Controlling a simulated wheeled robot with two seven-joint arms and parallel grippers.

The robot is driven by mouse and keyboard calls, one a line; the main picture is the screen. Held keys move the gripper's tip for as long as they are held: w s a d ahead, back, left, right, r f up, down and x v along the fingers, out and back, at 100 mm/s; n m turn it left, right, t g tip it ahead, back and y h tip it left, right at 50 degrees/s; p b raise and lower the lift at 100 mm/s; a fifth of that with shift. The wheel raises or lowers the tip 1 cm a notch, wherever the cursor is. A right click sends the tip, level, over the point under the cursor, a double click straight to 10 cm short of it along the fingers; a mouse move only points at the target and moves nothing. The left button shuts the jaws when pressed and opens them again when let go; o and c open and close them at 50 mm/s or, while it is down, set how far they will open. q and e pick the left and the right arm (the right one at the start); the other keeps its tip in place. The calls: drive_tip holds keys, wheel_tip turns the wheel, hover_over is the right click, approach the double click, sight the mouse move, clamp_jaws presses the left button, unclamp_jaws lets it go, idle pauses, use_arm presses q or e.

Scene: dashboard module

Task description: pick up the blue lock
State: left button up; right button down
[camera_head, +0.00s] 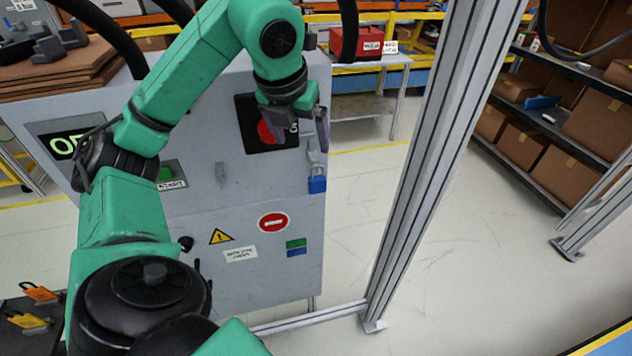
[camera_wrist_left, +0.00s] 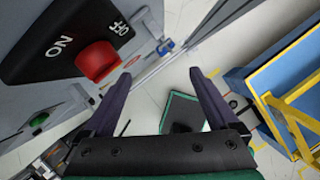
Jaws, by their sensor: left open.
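The blue lock (camera_head: 317,184) hangs from a grey hasp at the right edge of the grey cabinet's front. It shows small and blue near the top middle of the left wrist view (camera_wrist_left: 166,47). My left gripper (camera_head: 321,130) is above the lock in the head view, in front of the red rotary switch (camera_head: 266,131). My right gripper is not in view.
The grey cabinet (camera_head: 225,277) carries the switch, a green button (camera_head: 165,174) and warning labels. An aluminium post (camera_head: 430,150) stands to the right of the lock. Shelves with cardboard boxes (camera_head: 522,167) are at the far right. Open floor lies between.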

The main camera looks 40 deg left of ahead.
sight(317, 169)
use_arm(q)
drive_tip(key=x, duration=0.4)
drive_tip(key=p+x, duration=0.1)
drive_tip(key=x, duration=0.2)
drive_tip(key=p+x, duration=0.1)
drive_tip(key=x, duration=0.3)
drive_tip(key=shift+w+d+f, duration=0.2)
drive_tip(key=shift+w+d, duration=0.15)
drive_tip(key=shift+w, duration=0.15)
drive_tip(key=shift+x, duration=1.25)
drive_tip(key=shift+d+r, duration=0.1)
clamp_jaws()
